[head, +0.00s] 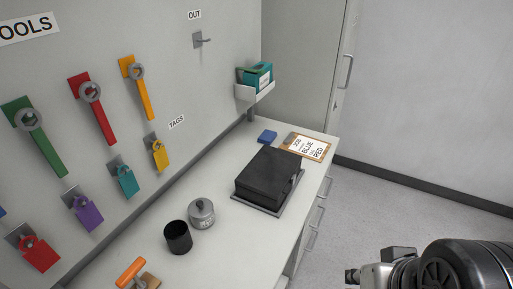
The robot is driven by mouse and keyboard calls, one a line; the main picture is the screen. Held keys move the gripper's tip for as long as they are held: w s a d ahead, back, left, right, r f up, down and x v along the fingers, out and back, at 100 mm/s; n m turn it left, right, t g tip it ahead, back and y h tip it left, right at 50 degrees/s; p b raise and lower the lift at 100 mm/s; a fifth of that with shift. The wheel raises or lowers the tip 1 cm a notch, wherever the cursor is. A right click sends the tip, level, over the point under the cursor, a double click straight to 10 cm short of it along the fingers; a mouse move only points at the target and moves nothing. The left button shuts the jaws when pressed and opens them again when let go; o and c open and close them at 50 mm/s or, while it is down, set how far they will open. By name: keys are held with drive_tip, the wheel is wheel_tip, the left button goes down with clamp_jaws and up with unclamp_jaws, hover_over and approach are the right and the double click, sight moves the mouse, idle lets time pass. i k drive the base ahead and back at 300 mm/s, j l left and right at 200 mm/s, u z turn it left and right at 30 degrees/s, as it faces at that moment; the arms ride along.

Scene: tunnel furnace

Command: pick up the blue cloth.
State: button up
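A small blue folded cloth (267,137) lies on the white counter in the head view, near its far end. It sits behind the black box and left of the clipboard. Part of my arm shows at the bottom right, well apart from the cloth, over the floor side of the counter.
A black box (268,176) on a grey plate stands on the counter (222,241). A clipboard (307,147), grey weight (201,213), black cup (178,238) and orange-handled tool (131,273) are also there. A wall holder (255,91) hangs above the far end.

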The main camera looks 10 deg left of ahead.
sight(267, 137)
drive_tip(key=u, duration=1.55)
drive_tip(key=i+l+u, duration=0.1)
drive_tip(key=l+u, duration=0.35)
drive_tip(key=l, duration=0.15)
drive_tip(key=l+u, duration=0.5)
drive_tip(key=l, duration=0.65)
drive_tip(key=k+l+u, duration=0.1)
drive_tip(key=l, duration=1.25)
drive_tip(key=k+l, duration=0.1)
drive_tip(key=l, duration=0.55)
drive_tip(key=l+u, duration=0.1)
drive_tip(key=l, duration=0.6)
drive_tip(key=k, duration=0.05)
